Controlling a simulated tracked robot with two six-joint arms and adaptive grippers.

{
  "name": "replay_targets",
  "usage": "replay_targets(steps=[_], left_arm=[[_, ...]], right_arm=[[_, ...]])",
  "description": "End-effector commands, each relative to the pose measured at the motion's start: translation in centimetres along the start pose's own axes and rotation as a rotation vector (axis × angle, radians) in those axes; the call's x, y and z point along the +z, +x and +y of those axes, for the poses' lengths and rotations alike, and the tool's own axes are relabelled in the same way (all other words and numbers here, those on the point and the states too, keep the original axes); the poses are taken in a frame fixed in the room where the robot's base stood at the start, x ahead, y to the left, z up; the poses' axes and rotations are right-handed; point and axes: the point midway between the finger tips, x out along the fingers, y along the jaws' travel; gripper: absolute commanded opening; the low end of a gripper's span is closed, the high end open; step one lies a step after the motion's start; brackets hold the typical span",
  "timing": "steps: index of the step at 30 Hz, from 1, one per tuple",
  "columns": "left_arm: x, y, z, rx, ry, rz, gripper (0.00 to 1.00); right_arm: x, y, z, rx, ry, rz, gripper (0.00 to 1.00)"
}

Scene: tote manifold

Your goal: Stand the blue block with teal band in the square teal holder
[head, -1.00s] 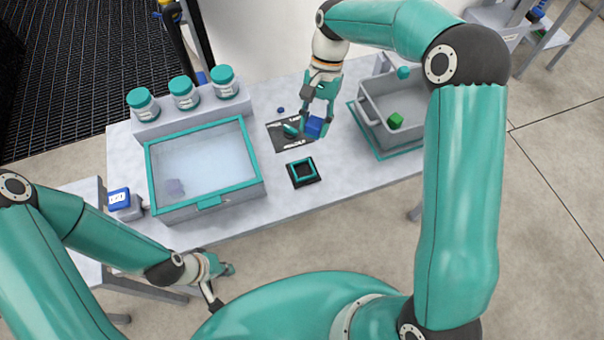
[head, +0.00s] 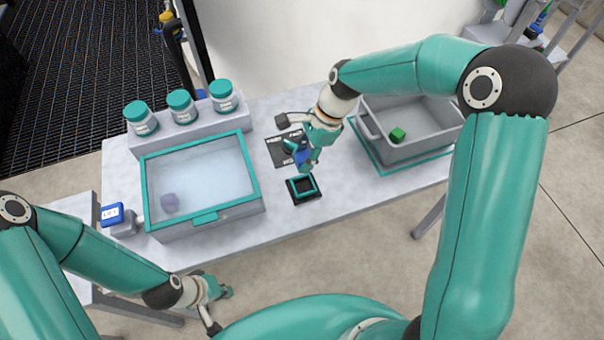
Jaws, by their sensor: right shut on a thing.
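The blue block (head: 301,157) is between the fingers of my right gripper (head: 303,160), which is shut on it. Its teal band cannot be made out, as the fingers cover much of it. The block is just behind and above the square teal holder (head: 303,188), a teal square frame on a black base near the table's front edge. I cannot tell how far above the holder the block is. My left gripper (head: 218,290) hangs in front of the table, away from the task's objects; its fingers are too small to judge.
A clear-topped bin with a teal rim (head: 255,190) stands left of the holder. A grey tote (head: 440,147) with a green cube (head: 398,135) stands at the right. Several teal-lidded jars (head: 181,104) stand at the back left. A dark printed mat (head: 275,150) lies behind the holder.

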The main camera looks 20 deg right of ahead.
Motion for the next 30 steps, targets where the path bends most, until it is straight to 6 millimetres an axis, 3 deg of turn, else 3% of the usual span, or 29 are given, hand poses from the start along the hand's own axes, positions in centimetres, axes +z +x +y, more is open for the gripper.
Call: replay_targets(steps=[4,11,18,30], left_arm=[[0.0,-0.3,0.1,0.0,0.0,0.0,0.0],[0.0,-0.5,0.2,0.0,0.0,0.0,0.0],[0.0,-0.8,0.3,0.0,0.0,0.0,0.0],[0.0,-0.6,0.2,0.0,0.0,0.0,0.0]], right_arm=[[-1.1,2.6,0.1,0.003,0.001,0.0,0.02],[-1.7,4.2,0.0,0.002,-0.001,-0.001,0.02],[-2.9,7.2,0.0,0.002,0.0,-0.001,0.02],[-3.2,7.9,-0.1,0.0,-0.003,0.0,0.02]])
